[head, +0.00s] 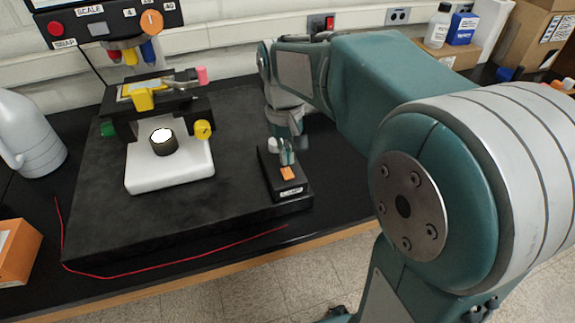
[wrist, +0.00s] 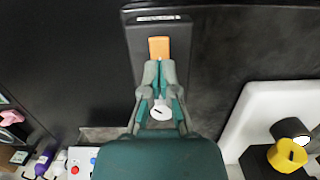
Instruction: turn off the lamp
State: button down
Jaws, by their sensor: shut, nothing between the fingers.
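The lamp is a short black cylinder (head: 163,141) with a bright white top, glowing on a white base (head: 170,172); its lit top also shows at the right of the wrist view (wrist: 303,139). A small black control box (head: 291,192) lies to its right, with an orange switch (head: 288,174), a white knob (head: 272,145) and a label too small to read. My gripper (head: 288,160) is shut and empty, pointing down over the box. In the wrist view its fingertips (wrist: 159,64) appear just at the near edge of the orange switch (wrist: 159,46); I cannot tell whether they touch.
The apparatus, with yellow knobs (head: 203,130), stands behind the lamp on a black slab (head: 100,215). A white jug (head: 30,135) and an orange box (head: 18,252) are at the left. A red wire (head: 160,267) runs along the front. The slab between lamp and box is clear.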

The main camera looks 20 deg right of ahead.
aim_at(289, 176)
jog(key=shift+s+f, duration=0.15)
jog(key=shift+f, duration=1.45)
jog(key=shift+s+f, duration=0.45)
jog(key=shift+f, duration=0.15)
jog(key=shift+w, duration=0.1)
jog(key=shift+w+r, duration=0.15)
jog(key=shift+w, duration=0.4)
